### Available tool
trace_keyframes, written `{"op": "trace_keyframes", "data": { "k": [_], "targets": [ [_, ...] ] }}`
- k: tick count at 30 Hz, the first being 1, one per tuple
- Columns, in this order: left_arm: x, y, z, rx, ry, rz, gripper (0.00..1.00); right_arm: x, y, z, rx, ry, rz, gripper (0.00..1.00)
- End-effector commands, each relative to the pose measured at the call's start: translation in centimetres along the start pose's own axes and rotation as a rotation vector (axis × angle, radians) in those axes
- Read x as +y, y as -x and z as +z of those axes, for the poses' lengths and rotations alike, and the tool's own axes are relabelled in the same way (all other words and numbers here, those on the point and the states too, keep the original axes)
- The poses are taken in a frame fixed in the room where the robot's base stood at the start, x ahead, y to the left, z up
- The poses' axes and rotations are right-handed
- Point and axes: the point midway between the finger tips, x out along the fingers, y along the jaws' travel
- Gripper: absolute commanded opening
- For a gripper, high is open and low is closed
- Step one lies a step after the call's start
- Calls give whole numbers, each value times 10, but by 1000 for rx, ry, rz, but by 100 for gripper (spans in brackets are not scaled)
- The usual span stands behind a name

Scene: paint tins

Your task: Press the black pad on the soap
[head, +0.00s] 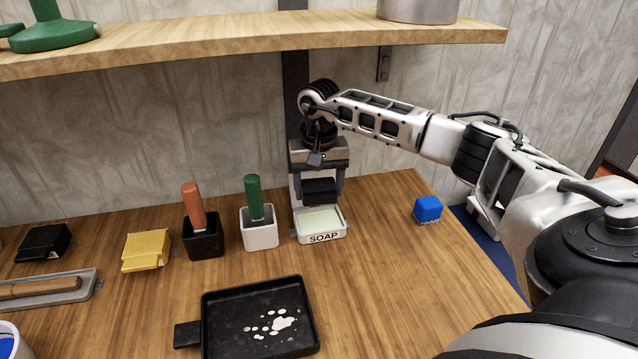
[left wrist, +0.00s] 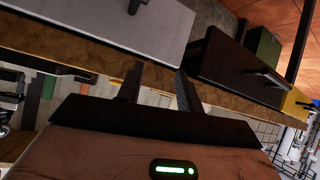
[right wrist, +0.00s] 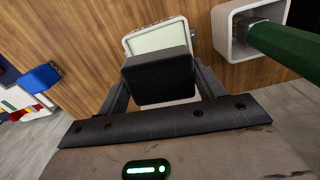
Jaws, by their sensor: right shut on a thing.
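The soap is a white dish (head: 321,237) with a pale green top and the label SOAP, on the wooden table. My right gripper (head: 318,186) points down over it and is shut on the black pad (head: 320,192). In the right wrist view the pad (right wrist: 158,76) sits between the fingers and covers part of the soap (right wrist: 155,38). The pad looks to be above the dish's back part; I cannot tell whether it touches. My left gripper (left wrist: 158,86) shows only in the left wrist view, open and empty, away from the soap.
A white holder (head: 260,234) with a green handle stands close left of the soap. A black holder (head: 204,241), a yellow block (head: 146,250) and another black block (head: 44,242) are farther left. A black tray (head: 225,325) lies in front, a blue block (head: 428,209) right. A shelf (head: 240,37) hangs above.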

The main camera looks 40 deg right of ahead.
Motion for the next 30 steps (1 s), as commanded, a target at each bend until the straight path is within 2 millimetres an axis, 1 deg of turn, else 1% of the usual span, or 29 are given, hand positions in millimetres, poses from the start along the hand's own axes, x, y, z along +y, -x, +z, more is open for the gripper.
{"op": "trace_keyframes", "data": {
  "k": [8,15,19,25,30],
  "targets": [
    [0,-6,7,8,10,7,36,1,-17,-1,0,-4,0,49],
    [1,-12,7,38,29,20,36,1,-43,0,-1,-4,0,49],
    [1,-14,7,51,33,24,36,1,-55,0,-1,-4,0,49],
    [2,-12,12,46,32,22,36,1,-61,-1,0,-4,-1,49],
    [2,-10,9,52,31,22,36,1,-60,-1,0,-4,-1,49]
  ]
}}
